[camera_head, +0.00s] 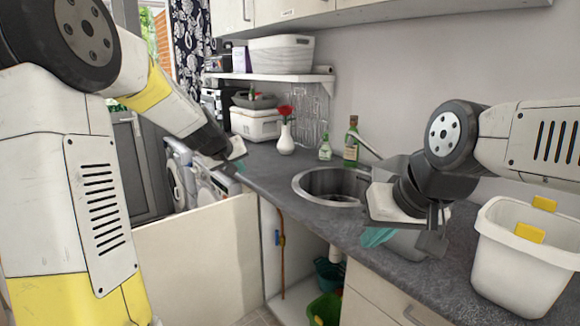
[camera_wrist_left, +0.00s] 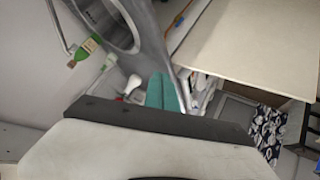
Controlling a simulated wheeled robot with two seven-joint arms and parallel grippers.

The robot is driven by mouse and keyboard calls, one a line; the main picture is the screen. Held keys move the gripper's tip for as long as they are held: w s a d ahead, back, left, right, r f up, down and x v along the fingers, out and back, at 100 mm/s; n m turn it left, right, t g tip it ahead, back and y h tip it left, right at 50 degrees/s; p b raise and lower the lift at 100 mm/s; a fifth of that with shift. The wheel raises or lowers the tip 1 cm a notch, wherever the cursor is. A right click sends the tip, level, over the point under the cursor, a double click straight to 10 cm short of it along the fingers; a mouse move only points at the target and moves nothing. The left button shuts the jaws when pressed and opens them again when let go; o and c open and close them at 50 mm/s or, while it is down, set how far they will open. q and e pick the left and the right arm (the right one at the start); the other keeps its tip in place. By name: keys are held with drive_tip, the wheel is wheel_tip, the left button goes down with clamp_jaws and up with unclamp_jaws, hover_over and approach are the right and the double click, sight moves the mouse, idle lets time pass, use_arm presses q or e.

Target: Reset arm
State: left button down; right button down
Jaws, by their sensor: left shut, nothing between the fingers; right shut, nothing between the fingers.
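My left arm comes in from the left in the head view. My left gripper (camera_head: 238,164) is in front of the far end of the counter, near the washing machines. In the left wrist view its teal fingers (camera_wrist_left: 161,92) are together with nothing between them. My right gripper (camera_head: 376,237) hangs over the counter in front of the sink. Its teal fingertips are partly hidden by the wrist, and it holds nothing visible.
The dark counter (camera_head: 420,270) holds a sink (camera_head: 310,190), a green bottle (camera_head: 351,142), a white vase (camera_head: 286,140) and a white basket (camera_head: 510,265) at right, near my right arm. Below, an open cabinet holds a green bin (camera_head: 324,310). A beige panel (camera_head: 195,240) stands at left.

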use_arm(q)
drive_tip(key=s+d+r+m+g+h, duration=0.15)
drive_tip(key=s+r, duration=0.25)
drive_tip(key=s, duration=1.2)
drive_tip(key=s+f+m+g+y, duration=0.1)
drive_tip(key=s+f+m+g, duration=0.1)
drive_tip(key=s, duration=1.7)
drive_tip(key=shift+a+f, duration=0.35)
drive_tip(key=shift+f, duration=0.4)
drive_tip(key=shift+m+y, duration=0.25)
